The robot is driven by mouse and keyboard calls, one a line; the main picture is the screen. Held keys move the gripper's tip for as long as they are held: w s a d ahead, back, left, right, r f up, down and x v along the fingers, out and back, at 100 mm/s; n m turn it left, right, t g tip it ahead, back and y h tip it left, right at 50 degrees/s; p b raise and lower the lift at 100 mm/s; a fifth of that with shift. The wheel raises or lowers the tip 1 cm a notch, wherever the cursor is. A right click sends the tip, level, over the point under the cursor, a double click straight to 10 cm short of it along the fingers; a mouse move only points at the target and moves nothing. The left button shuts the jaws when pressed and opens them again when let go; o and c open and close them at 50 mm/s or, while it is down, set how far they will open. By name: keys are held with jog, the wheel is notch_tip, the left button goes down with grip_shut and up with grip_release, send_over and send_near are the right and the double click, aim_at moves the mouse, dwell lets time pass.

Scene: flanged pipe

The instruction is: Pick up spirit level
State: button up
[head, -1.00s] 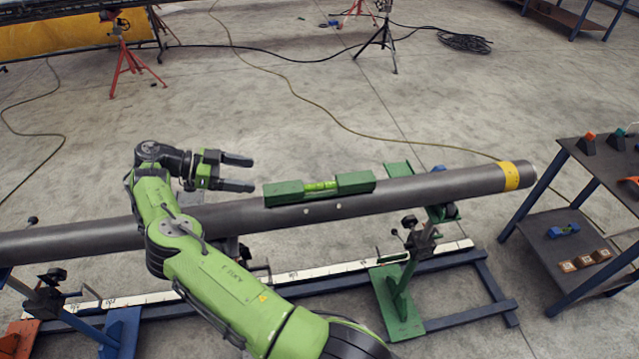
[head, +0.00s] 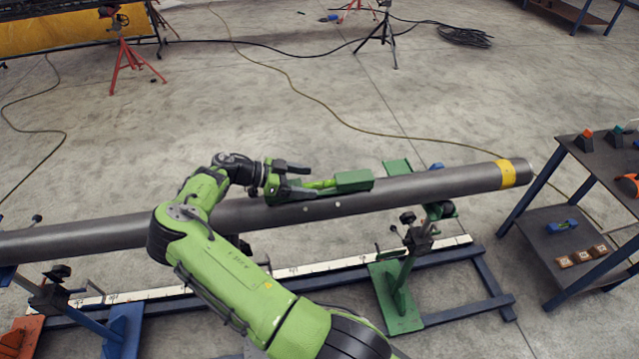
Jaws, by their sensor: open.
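The green spirit level (head: 353,181) lies along the top of the grey pipe (head: 410,189), near the middle of the head view. It has a bright green vial section between two darker green blocks. My gripper (head: 298,178) is at the level's left end, its dark fingers open and pointing right. One finger shows beyond the left block and the other on its near side. Whether either finger touches the block I cannot tell. The left block is partly covered by the gripper.
The pipe rests on a blue frame (head: 445,262) with green supports (head: 398,300) and clamps. A dark shelf table (head: 575,240) with small blocks stands at the right. Red and black tripod stands (head: 122,60) and cables lie behind. The floor beyond the pipe is open.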

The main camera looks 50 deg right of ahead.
jog(key=c, duration=1.4)
